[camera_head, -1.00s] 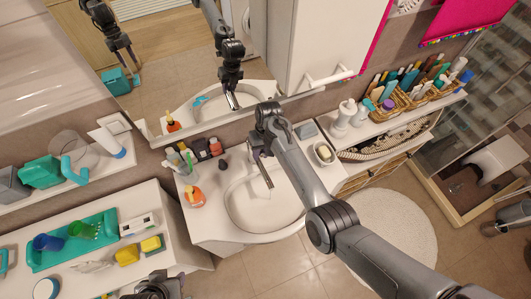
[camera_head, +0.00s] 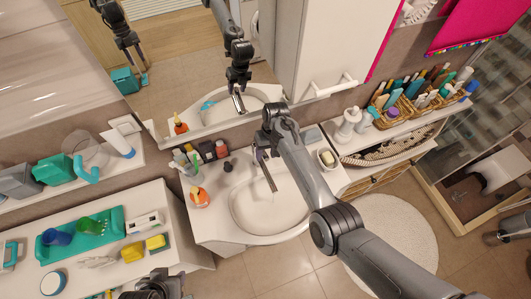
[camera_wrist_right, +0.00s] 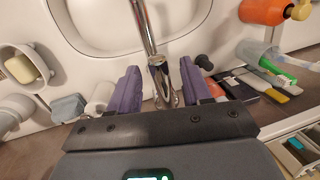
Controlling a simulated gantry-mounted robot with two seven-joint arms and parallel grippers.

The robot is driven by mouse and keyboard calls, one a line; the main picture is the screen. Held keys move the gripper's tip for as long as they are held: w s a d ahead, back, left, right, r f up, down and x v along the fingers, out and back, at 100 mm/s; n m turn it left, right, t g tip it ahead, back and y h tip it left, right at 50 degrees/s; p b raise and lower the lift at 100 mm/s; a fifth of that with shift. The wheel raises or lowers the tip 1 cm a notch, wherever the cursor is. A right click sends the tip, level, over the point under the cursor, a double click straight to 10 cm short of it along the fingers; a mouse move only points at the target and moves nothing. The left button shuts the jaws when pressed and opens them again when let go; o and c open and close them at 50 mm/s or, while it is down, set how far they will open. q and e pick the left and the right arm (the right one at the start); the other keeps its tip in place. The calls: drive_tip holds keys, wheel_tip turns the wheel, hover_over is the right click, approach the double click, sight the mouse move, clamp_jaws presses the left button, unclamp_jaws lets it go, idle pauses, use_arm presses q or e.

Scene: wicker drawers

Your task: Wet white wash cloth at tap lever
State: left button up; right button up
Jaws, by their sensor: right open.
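The metal tap (camera_head: 267,175) stands at the back of the white washbasin (camera_head: 238,215), its spout over the bowl. My right gripper (camera_head: 262,153) is at the tap's base; its arm hides part of the basin. In the right wrist view, the purple fingers of this gripper (camera_wrist_right: 157,88) stand apart on either side of the tap body (camera_wrist_right: 160,78), with nothing visibly clamped. The lever is not clearly made out. A crumpled whitish thing (camera_head: 97,262) lies on the left counter; I cannot tell if it is the wash cloth. My left gripper (camera_head: 155,287) is at the bottom edge, its jaws unclear.
An orange bottle (camera_head: 199,198) and several small bottles stand left of the tap. A soap dish (camera_head: 327,159) is at the right. The left counter holds a teal tray (camera_head: 62,252) and yellow sponges (camera_head: 133,252). A mirror (camera_head: 200,95) rises behind the basin.

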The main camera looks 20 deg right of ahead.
drive_tip(key=s+p+v, duration=0.1)
drive_tip(key=p+v, duration=0.3)
drive_tip(key=v, duration=0.4)
drive_tip(key=shift+w+r, duration=0.2)
drive_tip(key=shift+w, duration=0.35)
drive_tip(key=shift+d, duration=0.1)
drive_tip(key=s+d+f+g, duration=0.2)
drive_tip(key=s+f, duration=0.6)
drive_tip(key=s, duration=0.1)
drive_tip(key=s+d+f+g, duration=0.1)
drive_tip(key=s+d+f, duration=0.1)
drive_tip(key=s+f, duration=0.65)
drive_tip(key=s+d+f+h, duration=0.1)
drive_tip(key=s+d+f, duration=0.15)
drive_tip(key=s, duration=0.35)
drive_tip(key=s+d+f+h, duration=0.1)
drive_tip(key=s+d+f, duration=0.15)
drive_tip(key=s, duration=0.45)
drive_tip(key=s+d+r+t, duration=0.1)
drive_tip(key=s+r+t, duration=0.2)
drive_tip(key=s+r, duration=0.6)
drive_tip(key=w+a+r+t, duration=0.1)
drive_tip(key=w+r+t, duration=0.1)
drive_tip(key=r, duration=0.6)
drive_tip(key=w+a+r+n+t, duration=0.1)
drive_tip(key=w+r+t, duration=0.1)
drive_tip(key=r, duration=0.6)
drive_tip(key=shift+w+a+r+t, duration=0.3)
drive_tip(key=shift+w+a+t, duration=0.1)
drive_tip(key=shift+w, duration=0.3)
